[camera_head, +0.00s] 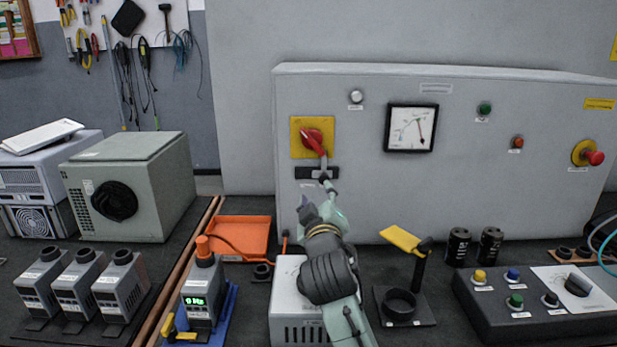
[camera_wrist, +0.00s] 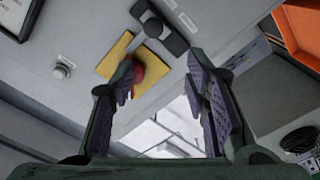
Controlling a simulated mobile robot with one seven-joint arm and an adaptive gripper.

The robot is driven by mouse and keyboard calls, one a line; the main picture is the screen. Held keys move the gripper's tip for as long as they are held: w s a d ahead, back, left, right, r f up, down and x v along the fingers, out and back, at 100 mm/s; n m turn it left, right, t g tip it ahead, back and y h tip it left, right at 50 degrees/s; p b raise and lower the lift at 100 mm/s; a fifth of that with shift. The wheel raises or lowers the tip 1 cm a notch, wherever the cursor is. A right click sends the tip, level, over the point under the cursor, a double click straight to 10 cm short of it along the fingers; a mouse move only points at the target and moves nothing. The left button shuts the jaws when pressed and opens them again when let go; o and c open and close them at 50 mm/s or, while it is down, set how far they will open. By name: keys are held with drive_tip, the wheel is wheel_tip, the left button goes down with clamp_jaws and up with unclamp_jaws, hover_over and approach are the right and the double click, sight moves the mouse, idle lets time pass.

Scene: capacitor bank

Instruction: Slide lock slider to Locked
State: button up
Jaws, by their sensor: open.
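My gripper (camera_head: 322,208) is in front of the cabinet, just below the slider. In the wrist view my gripper (camera_wrist: 162,60) is open and nothing is between its fingers. The left finger partly covers the red switch. I cannot read any Locked mark.
The grey cabinet (camera_head: 450,205) also carries a dial meter (camera_head: 411,128), lamps and a red emergency button (camera_head: 594,157). Below stand an orange tray (camera_head: 232,237), a grey box (camera_head: 288,310), a stand with a yellow flag (camera_head: 401,239) and a button console (camera_head: 540,300).

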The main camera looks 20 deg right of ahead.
sight(324, 180)
drive_tip(key=shift+h, duration=0.3)
drive_tip(key=p+x, duration=0.1)
drive_tip(key=x, duration=0.2)
drive_tip(key=d+p+x, duration=0.1)
drive_tip(key=x, duration=0.3)
drive_tip(key=f+p+x, duration=0.1)
drive_tip(key=x, duration=0.3)
drive_tip(key=shift+s+d, duration=0.3)
drive_tip(key=shift+d, duration=0.05)
clamp_jaws()
